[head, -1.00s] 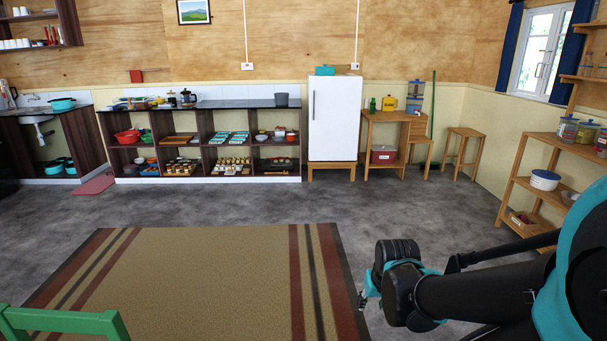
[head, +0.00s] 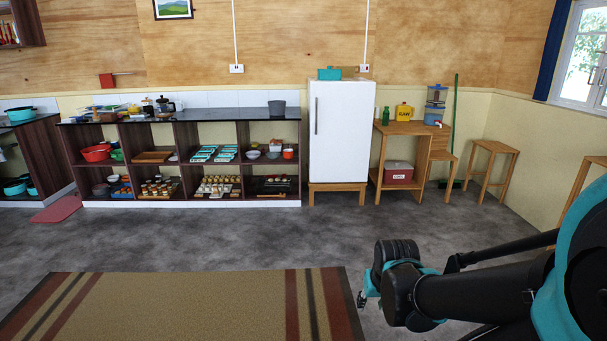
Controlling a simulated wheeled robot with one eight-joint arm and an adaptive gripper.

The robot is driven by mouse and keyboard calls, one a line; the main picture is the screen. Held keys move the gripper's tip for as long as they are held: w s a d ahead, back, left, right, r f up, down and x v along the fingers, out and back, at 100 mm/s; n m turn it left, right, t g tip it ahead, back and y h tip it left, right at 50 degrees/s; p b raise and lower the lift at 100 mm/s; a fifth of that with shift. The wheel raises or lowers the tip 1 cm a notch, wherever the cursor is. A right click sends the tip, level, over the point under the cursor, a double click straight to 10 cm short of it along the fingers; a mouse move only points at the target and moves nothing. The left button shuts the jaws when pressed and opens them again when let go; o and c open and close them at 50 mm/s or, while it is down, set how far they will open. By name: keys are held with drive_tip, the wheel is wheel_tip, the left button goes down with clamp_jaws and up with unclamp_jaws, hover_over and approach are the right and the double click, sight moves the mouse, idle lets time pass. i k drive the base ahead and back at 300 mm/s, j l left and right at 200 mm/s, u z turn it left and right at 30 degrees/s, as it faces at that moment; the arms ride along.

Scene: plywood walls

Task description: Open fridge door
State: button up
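The white fridge (head: 341,135) stands upright against the far wall on a low wooden stand (head: 337,192). Its door is shut. A thin vertical handle (head: 316,116) runs along the door's left side. My gripper (head: 363,298) is at the lower right, at the end of my black and teal arm, far from the fridge and not touching it. It is small and mostly hidden behind the wrist, so I cannot tell whether its fingers are open.
A dark shelf unit (head: 182,163) with dishes and food stands left of the fridge. A wooden table (head: 404,128) with a red cooler box (head: 398,172) stands to its right. A striped rug (head: 200,305) lies in front. The grey floor (head: 290,230) between is clear.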

sight(343, 112)
drive_tip(key=i, duration=3.85)
drive_tip(key=i+z, duration=0.25)
drive_tip(key=i, duration=0.15)
drive_tip(key=i+j+z, duration=0.25)
drive_tip(key=i, duration=0.15)
